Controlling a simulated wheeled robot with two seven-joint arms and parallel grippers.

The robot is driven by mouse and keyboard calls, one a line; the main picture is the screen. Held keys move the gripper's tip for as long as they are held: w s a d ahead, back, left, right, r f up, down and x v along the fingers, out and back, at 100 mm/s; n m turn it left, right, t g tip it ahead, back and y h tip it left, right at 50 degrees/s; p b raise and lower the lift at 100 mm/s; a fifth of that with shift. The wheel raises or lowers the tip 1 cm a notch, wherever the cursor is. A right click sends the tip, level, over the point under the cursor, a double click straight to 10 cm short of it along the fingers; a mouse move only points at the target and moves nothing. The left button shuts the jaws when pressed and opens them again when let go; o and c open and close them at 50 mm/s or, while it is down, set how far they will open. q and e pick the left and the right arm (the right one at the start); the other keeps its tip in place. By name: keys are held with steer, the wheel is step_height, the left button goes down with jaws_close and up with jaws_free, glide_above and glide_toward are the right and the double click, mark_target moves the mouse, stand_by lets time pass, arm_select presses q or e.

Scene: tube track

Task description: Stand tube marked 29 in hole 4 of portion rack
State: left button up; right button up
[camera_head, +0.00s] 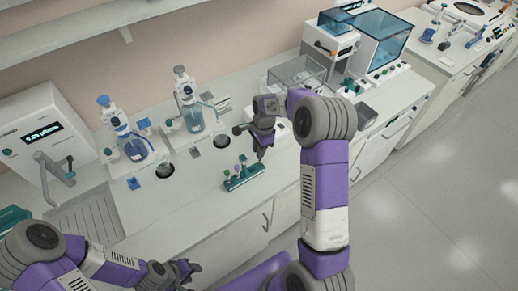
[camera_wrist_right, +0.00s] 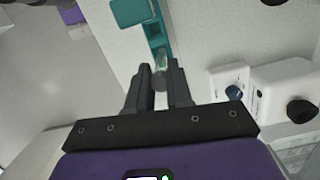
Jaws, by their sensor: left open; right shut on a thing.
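The teal rack (camera_head: 244,178) stands on the bench near its front edge. Several tubes with green and purple caps stand toward its left and middle. My right gripper (camera_head: 261,154) is above the rack's right end, pointing down. In the right wrist view the gripper (camera_wrist_right: 160,88) is shut on a clear tube (camera_wrist_right: 160,62), which is in line with the near end of the rack (camera_wrist_right: 155,30). I cannot tell whether its lower end is inside a hole. No tube number is readable. My left gripper (camera_head: 190,268) is open and empty, low at the front, away from the rack.
Two pump bottles (camera_head: 132,144) (camera_head: 190,108) stand behind the rack on the left. A clear box (camera_head: 297,76) and a white machine (camera_head: 333,38) are at the back right. Bench around the rack is mostly free.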

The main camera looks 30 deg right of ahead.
steer(key=shift+f+b, duration=0.3)
steer(key=shift+f, duration=0.25)
steer(key=o, duration=0.9)
steer(key=shift+r, duration=0.1)
steer(key=r, duration=0.5)
steer(key=d+r, duration=0.1)
steer(key=r, duration=0.1)
steer(key=shift+r, duration=0.2)
stand_by(0.4)
